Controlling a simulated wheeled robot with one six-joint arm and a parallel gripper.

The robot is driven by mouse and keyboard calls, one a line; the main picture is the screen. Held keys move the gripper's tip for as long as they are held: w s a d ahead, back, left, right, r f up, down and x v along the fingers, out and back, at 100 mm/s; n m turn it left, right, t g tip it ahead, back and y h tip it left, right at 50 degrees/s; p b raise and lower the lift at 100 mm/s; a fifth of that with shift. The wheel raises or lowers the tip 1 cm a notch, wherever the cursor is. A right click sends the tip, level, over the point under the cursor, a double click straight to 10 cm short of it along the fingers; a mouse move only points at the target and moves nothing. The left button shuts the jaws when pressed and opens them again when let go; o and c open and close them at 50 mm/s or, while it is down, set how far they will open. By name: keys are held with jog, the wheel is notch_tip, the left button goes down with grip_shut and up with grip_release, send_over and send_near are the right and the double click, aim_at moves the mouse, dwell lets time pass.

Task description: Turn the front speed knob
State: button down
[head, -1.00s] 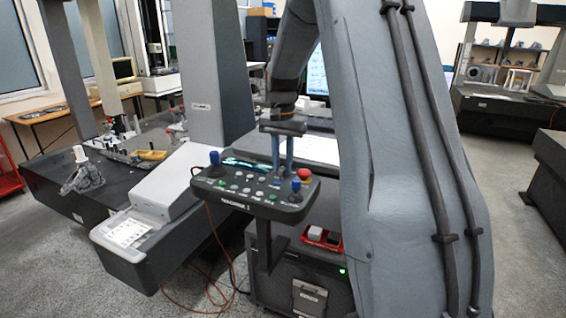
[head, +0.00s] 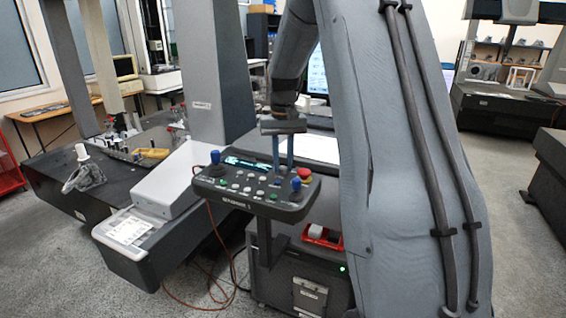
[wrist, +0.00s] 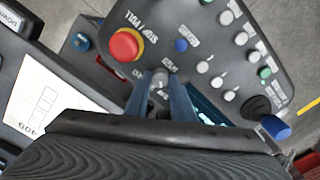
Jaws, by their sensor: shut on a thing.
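The control panel (head: 255,207) is a dark tilted pendant on a post, with joysticks, buttons and a small display. My gripper (head: 283,180) points down at its right part, left of the red stop button (head: 305,174). In the wrist view, my gripper (wrist: 160,90) has its two blue-grey fingers on either side of a small grey knob (wrist: 160,77). It is shut on this knob, which sits near the red stop button (wrist: 127,44). The fingers partly hide the knob and its label, so its pointer cannot be read.
The measuring machine's table (head: 55,190) is at the left.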

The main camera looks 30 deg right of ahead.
aim_at(284, 167)
jog(key=shift+r, duration=0.1)
jog(key=c, duration=1.5)
grip_release()
jog(key=shift+c, duration=0.2)
jog(key=shift+r+b, duration=1.35)
jog(key=shift+r, duration=2.55)
jog(key=shift+s+d, duration=0.1)
